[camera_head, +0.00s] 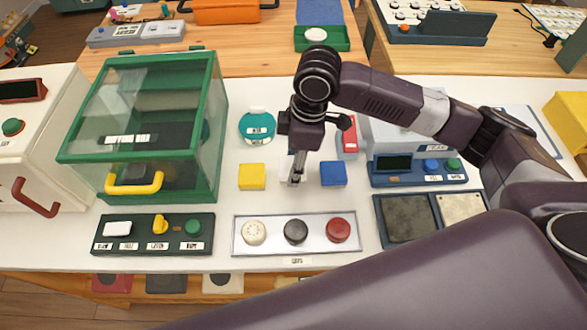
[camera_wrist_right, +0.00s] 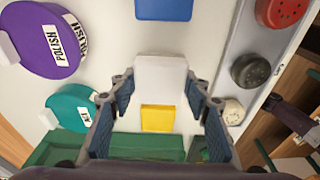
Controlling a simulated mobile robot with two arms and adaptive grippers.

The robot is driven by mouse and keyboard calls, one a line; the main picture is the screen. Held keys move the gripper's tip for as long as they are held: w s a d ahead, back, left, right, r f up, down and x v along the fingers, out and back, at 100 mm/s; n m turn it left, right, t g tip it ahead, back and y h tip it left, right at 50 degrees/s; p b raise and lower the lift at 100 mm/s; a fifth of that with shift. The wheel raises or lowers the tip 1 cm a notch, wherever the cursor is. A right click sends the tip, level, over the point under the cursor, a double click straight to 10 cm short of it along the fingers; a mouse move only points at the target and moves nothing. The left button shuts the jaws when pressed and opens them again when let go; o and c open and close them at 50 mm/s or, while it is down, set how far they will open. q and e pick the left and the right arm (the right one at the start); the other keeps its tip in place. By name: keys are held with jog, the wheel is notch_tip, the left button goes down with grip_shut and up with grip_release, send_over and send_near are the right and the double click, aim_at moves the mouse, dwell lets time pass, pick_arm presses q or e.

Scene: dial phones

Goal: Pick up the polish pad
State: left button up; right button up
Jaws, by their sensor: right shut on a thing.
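The polish pad (camera_wrist_right: 42,38) is a round purple pad with a white "POLISH" label, at the upper left of the right wrist view. In the head view I cannot make it out; my right arm likely covers it. My right gripper (camera_head: 297,178) points down between the yellow block and the blue block in the head view. In the right wrist view its fingers (camera_wrist_right: 160,88) are shut on a white block (camera_wrist_right: 160,70), apart from the pad. My left gripper is not in view.
A teal round pad (camera_head: 257,122) stands behind the yellow block (camera_head: 252,177). The blue block (camera_head: 333,174) is to the right. A tray (camera_head: 297,249) with three round knobs lies in front. A green glass box (camera_head: 140,125) is at left, a blue-based device (camera_head: 418,172) at right.

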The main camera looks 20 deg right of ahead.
notch_tip(320, 180, up, 17)
jog(key=shift+r, duration=0.2)
